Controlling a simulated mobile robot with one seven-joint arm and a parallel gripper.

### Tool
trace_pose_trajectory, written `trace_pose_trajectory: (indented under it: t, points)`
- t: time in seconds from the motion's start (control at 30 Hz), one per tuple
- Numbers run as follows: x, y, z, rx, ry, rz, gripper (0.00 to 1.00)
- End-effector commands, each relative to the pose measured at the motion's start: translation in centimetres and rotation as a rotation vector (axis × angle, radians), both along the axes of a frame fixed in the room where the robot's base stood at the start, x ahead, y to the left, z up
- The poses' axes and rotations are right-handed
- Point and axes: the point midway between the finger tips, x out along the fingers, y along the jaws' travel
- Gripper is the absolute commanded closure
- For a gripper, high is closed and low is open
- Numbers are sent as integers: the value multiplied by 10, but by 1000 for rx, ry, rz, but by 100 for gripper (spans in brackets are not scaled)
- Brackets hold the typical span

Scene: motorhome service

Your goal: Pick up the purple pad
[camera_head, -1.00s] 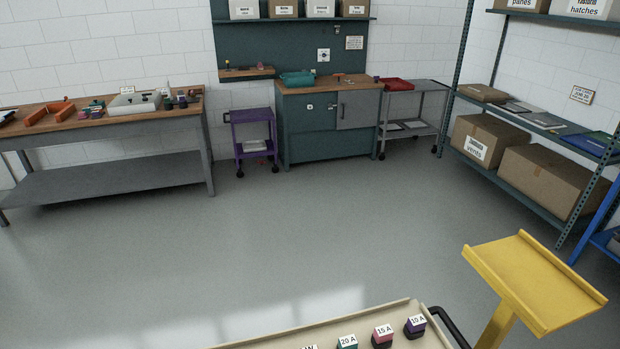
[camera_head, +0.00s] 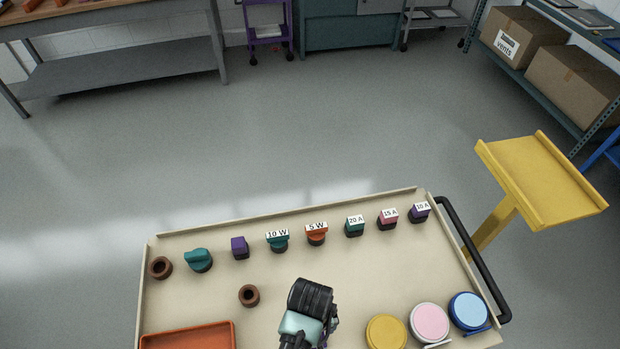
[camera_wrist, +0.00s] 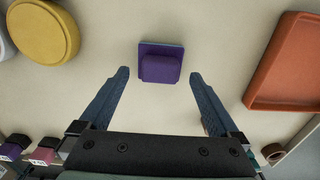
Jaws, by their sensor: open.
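The purple pad (camera_wrist: 160,67) lies on the beige tray top in the wrist view, a raised purple block on a thin, flat base. My gripper (camera_wrist: 160,76) is open and empty, with one finger to each side of the pad in the picture. Its height above the pad is hard to judge. In the head view, my wrist is over the front middle of the trolley tray (camera_head: 180,312), and the pad is not seen there. A separate small purple block (camera_head: 240,247) stands in the tray's back row.
A yellow disc (camera_wrist: 43,30) and an orange tray (camera_wrist: 285,62) flank the pad with clear space between. Labelled knobs line the back, including a teal one (camera_head: 355,226). Brown rings (camera_head: 249,295) stand left. Pink (camera_head: 430,322) and blue (camera_head: 468,310) discs sit right.

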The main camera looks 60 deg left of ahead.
Motion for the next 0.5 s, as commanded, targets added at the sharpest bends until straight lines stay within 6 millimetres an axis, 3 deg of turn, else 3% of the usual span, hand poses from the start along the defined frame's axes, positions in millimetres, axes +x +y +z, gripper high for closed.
trace_pose_trajectory:
  t: [0.23, 0.5]
  points:
    - [0, 2, -28, -1, 2, -1, 3]
    - [1, 2, -35, 1, 0, -1, 3]
